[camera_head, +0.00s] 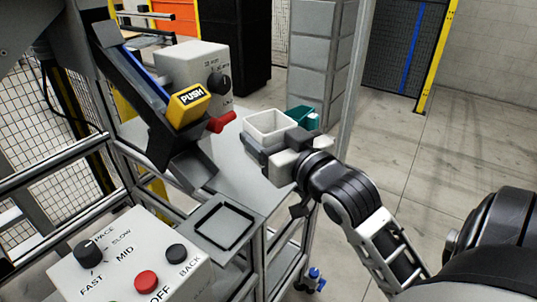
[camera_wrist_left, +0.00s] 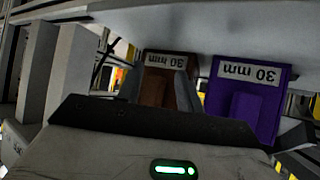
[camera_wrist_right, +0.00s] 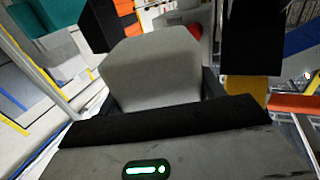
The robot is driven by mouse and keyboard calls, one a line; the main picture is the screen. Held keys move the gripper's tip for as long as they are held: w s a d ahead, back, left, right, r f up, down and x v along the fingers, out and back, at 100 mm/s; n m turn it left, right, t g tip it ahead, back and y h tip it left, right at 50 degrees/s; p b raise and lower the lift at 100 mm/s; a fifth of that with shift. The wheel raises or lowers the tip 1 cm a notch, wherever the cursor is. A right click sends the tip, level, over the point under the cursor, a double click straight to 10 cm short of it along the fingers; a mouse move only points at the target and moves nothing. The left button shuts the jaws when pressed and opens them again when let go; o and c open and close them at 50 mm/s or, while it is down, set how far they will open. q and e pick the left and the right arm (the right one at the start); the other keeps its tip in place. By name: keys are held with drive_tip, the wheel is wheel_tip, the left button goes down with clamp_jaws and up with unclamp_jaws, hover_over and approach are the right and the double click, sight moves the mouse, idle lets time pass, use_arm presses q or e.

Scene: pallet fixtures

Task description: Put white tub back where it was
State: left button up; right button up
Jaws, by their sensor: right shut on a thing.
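My right gripper (camera_head: 283,153) is shut on the white tub (camera_head: 269,125), an open square container with its opening facing up. The tub is beside the teal bin at the far right end of the grey table; I cannot tell whether it touches the table. In the right wrist view the tub (camera_wrist_right: 155,72) fills the space between the fingers. A square plate with a dark raised outline (camera_head: 222,224) is nearer and is empty. My left gripper (camera_wrist_left: 160,88) shows only in its wrist view, with its fingers apart and a brown block labelled 30 mm (camera_wrist_left: 166,80) beyond them.
A teal bin (camera_head: 301,116) is just behind the white tub. A purple 30 mm block (camera_wrist_left: 245,98) is beside the brown one.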

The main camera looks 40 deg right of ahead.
use_arm(q)
drive_tip(key=shift+s+d+f, duration=0.15)
drive_tip(key=shift+s+f, duration=0.3)
drive_tip(key=shift+s, duration=0.4)
drive_tip(key=shift+w+f+b, duration=0.1)
drive_tip(key=shift+w+b, duration=0.2)
drive_tip(key=shift+b, duration=0.1)
use_arm(e)
drive_tip(key=w+d+f, duration=0.2)
drive_tip(key=d+f, duration=0.1)
drive_tip(key=w+d+f, duration=0.2)
drive_tip(key=w+d, duration=0.1)
drive_tip(key=w+d+f, duration=0.2)
drive_tip(key=d+f, duration=0.1)
drive_tip(key=shift+w+d+f, duration=0.15)
drive_tip(key=shift+d+f, duration=0.15)
drive_tip(key=shift+w+d+f, duration=0.15)
drive_tip(key=shift+f, duration=0.1)
use_arm(q)
drive_tip(key=shift+w+d+r, duration=0.1)
drive_tip(key=shift+w+r, duration=0.05)
drive_tip(key=shift+r, duration=0.05)
use_arm(e)
drive_tip(key=f, duration=0.3)
drive_tip(key=shift+w+d, duration=0.15)
drive_tip(key=shift+d, duration=0.05)
drive_tip(key=shift+f, duration=0.25)
